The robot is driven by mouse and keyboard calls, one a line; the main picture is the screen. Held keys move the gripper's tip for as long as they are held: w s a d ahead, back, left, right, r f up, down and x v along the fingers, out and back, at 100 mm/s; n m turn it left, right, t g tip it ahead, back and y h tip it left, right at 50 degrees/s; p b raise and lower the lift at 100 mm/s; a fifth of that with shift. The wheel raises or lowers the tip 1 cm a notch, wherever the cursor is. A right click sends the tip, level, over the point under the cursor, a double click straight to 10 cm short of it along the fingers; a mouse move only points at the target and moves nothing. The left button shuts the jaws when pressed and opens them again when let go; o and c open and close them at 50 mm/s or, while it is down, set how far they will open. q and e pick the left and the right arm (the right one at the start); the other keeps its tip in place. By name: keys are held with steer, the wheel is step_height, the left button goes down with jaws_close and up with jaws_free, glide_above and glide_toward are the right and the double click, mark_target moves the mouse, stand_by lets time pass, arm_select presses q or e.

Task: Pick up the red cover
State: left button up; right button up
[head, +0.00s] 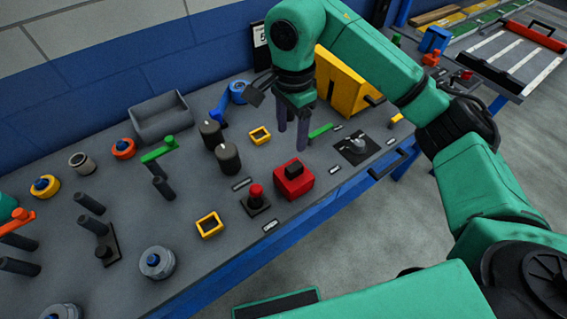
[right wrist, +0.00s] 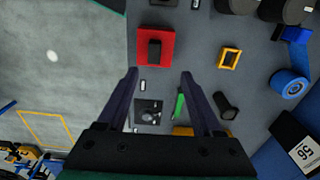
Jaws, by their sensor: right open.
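The red cover (head: 281,187) is a square red block with a black handle on top. It sits on the grey bench panel, right of a red push button (head: 256,191). In the right wrist view the red cover (right wrist: 140,50) lies past the fingertips, toward the top of the picture. My right gripper (head: 292,136) points down over the bench, behind the cover in the head view. Its two fingers (right wrist: 160,76) are apart with nothing between them, clear of the cover. My left gripper is not in view.
Near the cover are a small lever on a dark plate (head: 356,149), a green lever (head: 320,131), black knobs (head: 228,158) and yellow frames (head: 209,225). A yellow box (head: 345,85) stands behind my right arm. The blue bench edge (head: 310,214) runs in front.

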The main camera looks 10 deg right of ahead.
steer(key=p, duration=0.2)
glide_above(294, 166)
steer(key=f, duration=0.6)
steer(key=shift+s, duration=0.3)
step_height(294, 166, down, 6)
steer(key=p, duration=0.3)
steer(key=shift+w+f, duration=0.1)
steer(key=shift+w, duration=0.05)
steer(key=shift+d+f, duration=0.1)
steer(key=shift+f, duration=0.05)
steer(key=shift+w, duration=0.1)
steer(key=c, duration=0.9)
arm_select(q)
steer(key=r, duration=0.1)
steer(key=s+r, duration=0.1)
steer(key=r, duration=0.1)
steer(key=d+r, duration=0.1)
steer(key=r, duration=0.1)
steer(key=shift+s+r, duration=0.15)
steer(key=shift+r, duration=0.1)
arm_select(e)
jaws_close()
